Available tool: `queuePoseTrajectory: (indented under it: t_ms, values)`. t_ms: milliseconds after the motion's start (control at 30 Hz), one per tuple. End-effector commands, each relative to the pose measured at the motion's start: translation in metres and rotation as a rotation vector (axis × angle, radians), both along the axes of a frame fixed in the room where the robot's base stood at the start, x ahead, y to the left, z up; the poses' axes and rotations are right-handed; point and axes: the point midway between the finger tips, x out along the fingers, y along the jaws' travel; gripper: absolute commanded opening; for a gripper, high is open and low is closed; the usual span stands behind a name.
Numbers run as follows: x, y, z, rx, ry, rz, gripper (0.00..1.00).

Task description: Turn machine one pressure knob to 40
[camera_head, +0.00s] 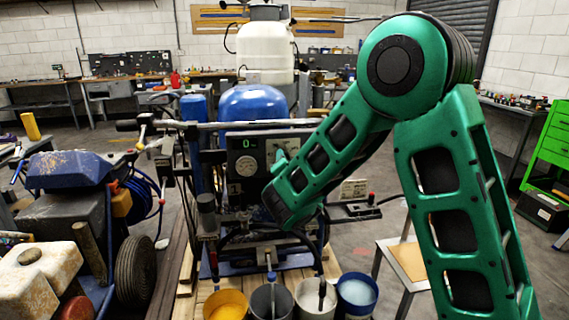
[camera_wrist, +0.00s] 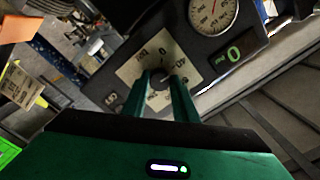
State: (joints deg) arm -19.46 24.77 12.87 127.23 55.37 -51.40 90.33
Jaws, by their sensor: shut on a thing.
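The pressure knob (camera_wrist: 159,80) is a dark round knob on a pale square dial plate (camera_wrist: 134,72) with printed numbers, in the wrist view. My gripper (camera_wrist: 164,84) is shut on the knob, with one green finger on each side of it. The knob's exact setting is too small to read. A round white gauge (camera_wrist: 212,14) and a green digital display (camera_wrist: 234,52) reading 0 sit beside it on the dark panel. In the head view my green arm covers the knob and gripper, while the panel's display (camera_head: 249,143) and gauge (camera_head: 246,166) show left of it.
The striping machine has a blue tank (camera_head: 252,104) and a white tank (camera_head: 265,52). Several paint buckets, including a yellow one (camera_head: 225,306), stand below the panel. A blue machine (camera_head: 72,170) stands at left, and a small stool (camera_head: 408,262) at right.

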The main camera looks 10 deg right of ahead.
Motion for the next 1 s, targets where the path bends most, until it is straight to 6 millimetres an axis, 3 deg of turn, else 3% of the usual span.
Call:
queuePoseTrajectory:
  t_ms: [433, 467, 533, 867, 1000]
  values:
    - [0.0, -0.003, -0.002, 0.008, 0.005, -0.005, 0.04]
    - [0.0, -0.003, -0.002, 0.008, 0.005, -0.005, 0.28]
    - [0.0, -0.003, -0.002, 0.008, 0.004, -0.005, 0.45]
    - [-0.002, -0.001, -0.001, 0.009, 0.003, -0.001, 0.45]
    - [-0.014, 0.001, -0.001, 0.008, 0.003, 0.001, 0.45]
